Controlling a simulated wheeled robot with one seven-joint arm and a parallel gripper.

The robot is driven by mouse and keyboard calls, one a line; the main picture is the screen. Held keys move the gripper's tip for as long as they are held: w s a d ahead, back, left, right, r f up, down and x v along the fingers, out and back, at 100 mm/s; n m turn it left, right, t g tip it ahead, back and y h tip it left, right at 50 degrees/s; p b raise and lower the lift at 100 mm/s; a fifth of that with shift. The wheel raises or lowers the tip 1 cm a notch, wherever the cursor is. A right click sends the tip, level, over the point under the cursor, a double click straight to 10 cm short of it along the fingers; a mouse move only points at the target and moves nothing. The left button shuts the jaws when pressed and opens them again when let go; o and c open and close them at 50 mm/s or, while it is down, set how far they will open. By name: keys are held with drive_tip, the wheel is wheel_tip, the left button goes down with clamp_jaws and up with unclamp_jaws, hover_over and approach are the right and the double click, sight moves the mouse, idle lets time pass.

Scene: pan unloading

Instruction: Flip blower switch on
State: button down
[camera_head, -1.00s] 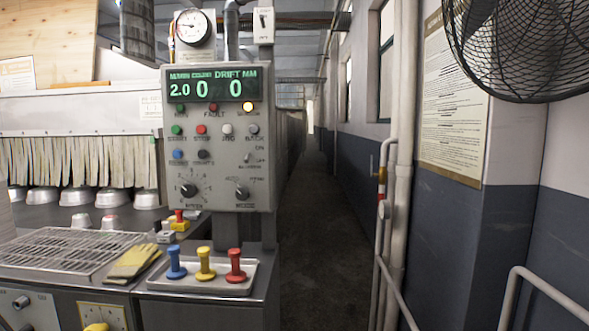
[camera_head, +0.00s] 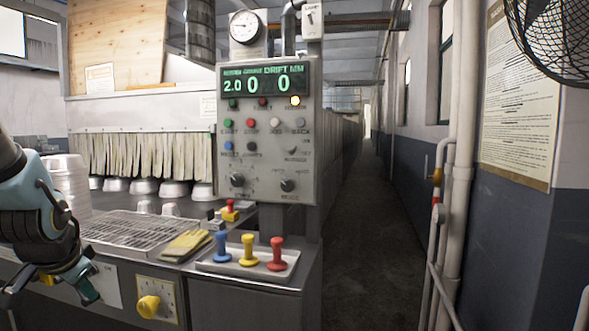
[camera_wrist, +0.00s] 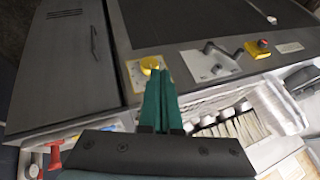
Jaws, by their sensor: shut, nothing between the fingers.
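No label reading "blower" is legible. A pale switch box with a small dark toggle (camera_head: 312,18) sits above the grey control panel (camera_head: 230,190), beside the round gauge. A small toggle (camera_head: 292,150) is on the panel face, too small to read its position. A yellow knob (camera_head: 148,306) is on a plate on the lower cabinet front; a yellow knob also shows just beyond my fingertips in the wrist view (camera_wrist: 150,64). My gripper (camera_head: 88,290) is low at the left, its green fingers shut and empty in the wrist view (camera_wrist: 160,72), apart from the control panel.
Blue, yellow and red handles (camera_head: 248,250) stand on a tray at the panel's foot. Yellow gloves (camera_head: 186,243) lie beside a wire grate (camera_head: 135,231). Stacked pans (camera_head: 68,185) are at left. The aisle (camera_head: 365,250) is clear; a fan (camera_head: 560,35) hangs at right.

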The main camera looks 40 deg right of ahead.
drive_tip(key=w+d+r+m+t+h+b, duration=0.1)
drive_tip(key=d+r+m+h, duration=0.1)
drive_tip(key=d+m, duration=0.45)
drive_tip(key=w+d+r+m+t+h+b, duration=0.1)
drive_tip(key=d+r+m+h, duration=0.15)
drive_tip(key=d, duration=0.65)
drive_tip(key=m+g+h+b, duration=0.35)
drive_tip(key=m+h, duration=0.85)
drive_tip(key=m, duration=0.7)
approach(294, 150)
drive_tip(key=s+f, duration=0.4)
drive_tip(key=s, duration=0.1)
drive_tip(key=shift+w+d+r+t, duration=0.15)
drive_tip(key=shift+d+t, duration=0.1)
drive_tip(key=shift+d, duration=0.2)
drive_tip(key=p+x, duration=0.3)
drive_tip(key=x, duration=0.7)
drive_tip(key=shift+w+p, duration=0.1)
drive_tip(key=shift+p, duration=0.3)
drive_tip(key=shift+w+a+r+p, duration=0.6)
drive_tip(key=shift+w+a+p, duration=0.05)
drive_tip(key=shift+w+a, duration=0.2)
drive_tip(key=shift+w+a+r, duration=0.25)
drive_tip(key=shift+w+a, duration=0.1)
drive_tip(key=shift+w, duration=0.05)
